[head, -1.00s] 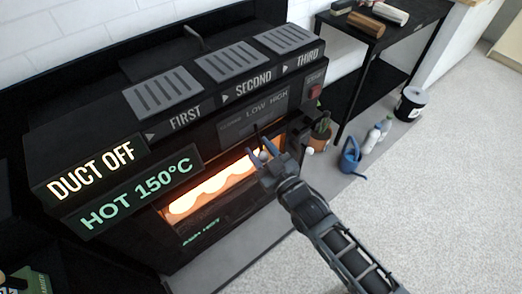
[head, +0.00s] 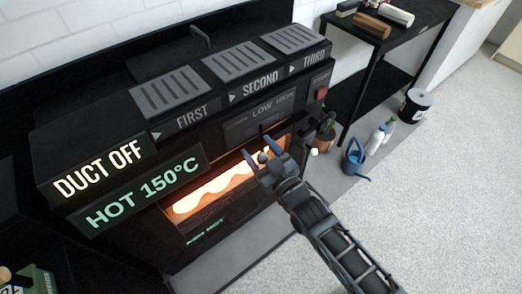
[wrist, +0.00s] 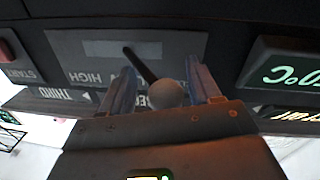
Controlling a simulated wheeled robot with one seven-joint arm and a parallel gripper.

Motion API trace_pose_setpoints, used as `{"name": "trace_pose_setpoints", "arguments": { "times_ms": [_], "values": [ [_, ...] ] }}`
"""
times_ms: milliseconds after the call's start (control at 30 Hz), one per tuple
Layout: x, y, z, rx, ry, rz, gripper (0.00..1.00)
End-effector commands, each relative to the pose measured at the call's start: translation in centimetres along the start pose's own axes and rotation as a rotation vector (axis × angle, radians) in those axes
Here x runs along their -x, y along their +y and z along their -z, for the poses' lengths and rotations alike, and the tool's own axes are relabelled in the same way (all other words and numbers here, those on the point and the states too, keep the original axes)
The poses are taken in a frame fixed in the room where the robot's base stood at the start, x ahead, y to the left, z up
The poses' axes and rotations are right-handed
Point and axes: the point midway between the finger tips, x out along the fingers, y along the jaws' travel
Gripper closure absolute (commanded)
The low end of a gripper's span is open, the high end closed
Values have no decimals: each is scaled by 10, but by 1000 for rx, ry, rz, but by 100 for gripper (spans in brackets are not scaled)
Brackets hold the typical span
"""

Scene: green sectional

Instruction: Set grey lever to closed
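The grey lever has a thin black stem and a round grey knob (wrist: 166,94). It sticks out from the dark control panel (head: 235,136), which is marked LOW and HIGH, with a fainter word at its left end. In the head view the knob (head: 262,157) shows small between the fingers. My gripper (head: 261,149) is open in front of the panel. In the wrist view my gripper (wrist: 160,75) has one finger on each side of the knob, with gaps visible.
Below the panel is a glowing window (head: 215,188). A red switch (head: 322,92) sits at the panel's right. A potted plant (head: 325,133) and blue watering can (head: 354,158) stand right of the machine.

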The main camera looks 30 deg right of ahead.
Motion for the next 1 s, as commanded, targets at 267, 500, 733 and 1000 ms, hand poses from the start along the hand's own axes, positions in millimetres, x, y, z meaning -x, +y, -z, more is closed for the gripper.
{"name": "trace_pose_setpoints", "arguments": {
  "times_ms": [267,500,733,1000],
  "values": [
    [8,0,-1,0,-1,1,42],
    [45,1,-2,1,-2,-1,42],
    [72,0,0,0,0,0,42],
    [78,0,0,0,1,0,42]
  ]
}}
